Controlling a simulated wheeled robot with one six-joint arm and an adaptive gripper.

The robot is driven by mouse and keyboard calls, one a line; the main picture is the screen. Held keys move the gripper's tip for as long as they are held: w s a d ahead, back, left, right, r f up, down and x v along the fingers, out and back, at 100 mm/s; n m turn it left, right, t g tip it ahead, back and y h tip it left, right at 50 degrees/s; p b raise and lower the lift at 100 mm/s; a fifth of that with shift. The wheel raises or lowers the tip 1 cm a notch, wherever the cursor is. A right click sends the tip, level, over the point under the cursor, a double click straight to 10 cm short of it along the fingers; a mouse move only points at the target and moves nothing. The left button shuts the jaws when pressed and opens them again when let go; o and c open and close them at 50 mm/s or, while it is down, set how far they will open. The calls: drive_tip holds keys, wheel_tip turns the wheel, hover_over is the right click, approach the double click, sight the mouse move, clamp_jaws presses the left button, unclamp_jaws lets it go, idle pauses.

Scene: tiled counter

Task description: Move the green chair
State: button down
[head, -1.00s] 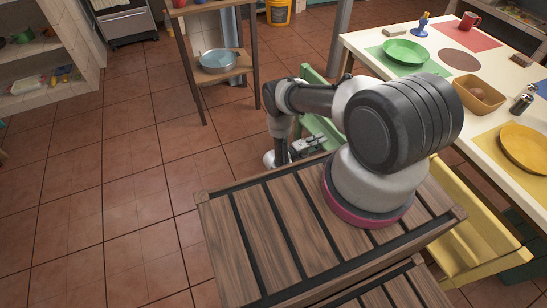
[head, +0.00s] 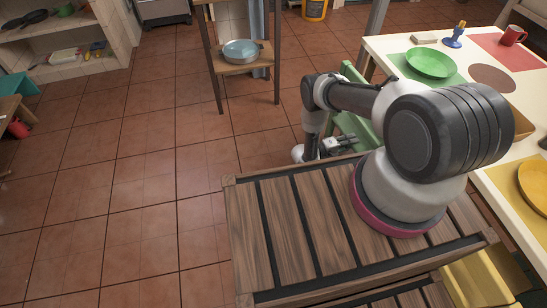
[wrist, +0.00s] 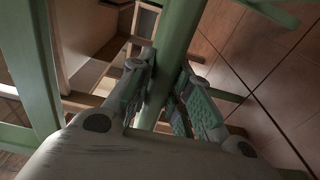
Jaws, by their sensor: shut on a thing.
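The green chair (head: 362,132) stands beyond the slatted wooden top, at the left side of the dining table. My arm hides much of it in the head view. My gripper (head: 338,146) reaches down beside it, small and partly hidden. In the wrist view my gripper (wrist: 163,85) has its fingers on both sides of a round green chair bar (wrist: 178,35) and is shut on it. Other green chair parts (wrist: 32,60) show at the left of that view.
The white dining table (head: 385,47) with a green plate (head: 430,62) is to the right. A yellow chair (head: 480,280) is at lower right. A small wooden stand (head: 238,68) with a pan (head: 241,50) is beyond. Tiled floor (head: 120,200) is open at left.

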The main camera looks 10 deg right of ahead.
drive_tip(key=shift+a+r, duration=0.1)
drive_tip(key=shift+a, duration=0.1)
drive_tip(key=c, duration=1.3)
unclamp_jaws()
drive_tip(key=a, duration=0.4)
drive_tip(key=s+a, duration=0.1)
drive_tip(key=a, duration=0.7)
drive_tip(key=shift+s, duration=0.35)
